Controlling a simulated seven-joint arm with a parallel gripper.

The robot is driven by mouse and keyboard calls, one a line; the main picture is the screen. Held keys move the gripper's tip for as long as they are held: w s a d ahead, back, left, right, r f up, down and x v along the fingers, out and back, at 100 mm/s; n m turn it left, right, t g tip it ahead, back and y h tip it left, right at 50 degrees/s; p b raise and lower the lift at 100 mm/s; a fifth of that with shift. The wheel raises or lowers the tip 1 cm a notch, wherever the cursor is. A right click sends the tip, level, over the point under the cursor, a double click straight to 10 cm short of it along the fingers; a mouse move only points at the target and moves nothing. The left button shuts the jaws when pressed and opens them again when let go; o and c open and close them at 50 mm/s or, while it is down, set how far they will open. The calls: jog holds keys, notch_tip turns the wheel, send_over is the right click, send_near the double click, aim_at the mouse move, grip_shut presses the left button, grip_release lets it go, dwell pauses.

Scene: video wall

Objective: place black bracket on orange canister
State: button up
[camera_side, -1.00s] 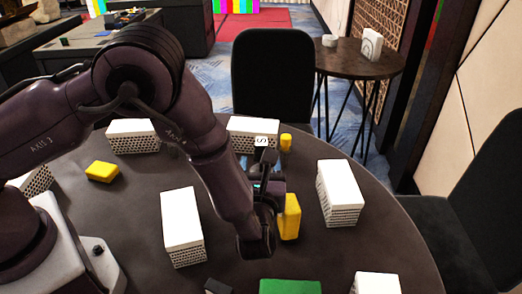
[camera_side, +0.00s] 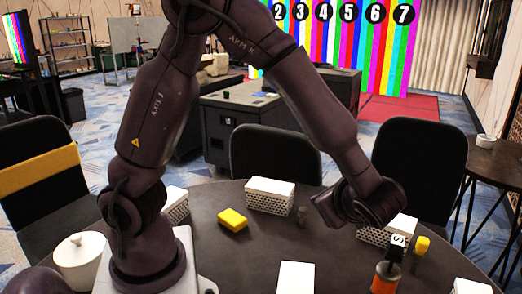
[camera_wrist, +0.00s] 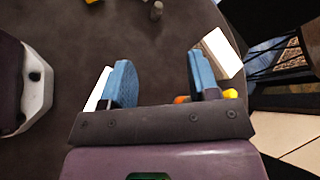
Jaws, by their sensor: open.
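An orange canister (camera_side: 384,280) stands upright on the dark round table at the lower right of the side view. The black bracket (camera_side: 394,256) sits on top of it, with a white square marked S at its upper end. My gripper's wrist is raised to the upper left of them in the side view, apart from both; its fingers are hard to make out there. In the wrist view my gripper (camera_wrist: 162,83) is open, its two blue-padded fingers wide apart with nothing between them. A bit of orange (camera_wrist: 181,99) shows beside the right finger, mostly hidden.
A yellow block (camera_side: 232,220), a grey cylinder (camera_side: 302,216), a yellow piece (camera_side: 421,246) and a white lidded pot (camera_side: 80,262) are also there. Chairs stand behind.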

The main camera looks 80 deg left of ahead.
jog(key=s+a+r+n+t+h, duration=0.1)
jog(key=s+r+n+t+h, duration=0.2)
jog(key=s+r+n+h, duration=0.7)
jog(key=s+n+h, duration=0.1)
jog(key=s+n, duration=0.2)
jog(key=n, duration=0.1)
jog(key=shift+s+a+t+h, duration=0.2)
jog(key=shift+t+h, duration=0.1)
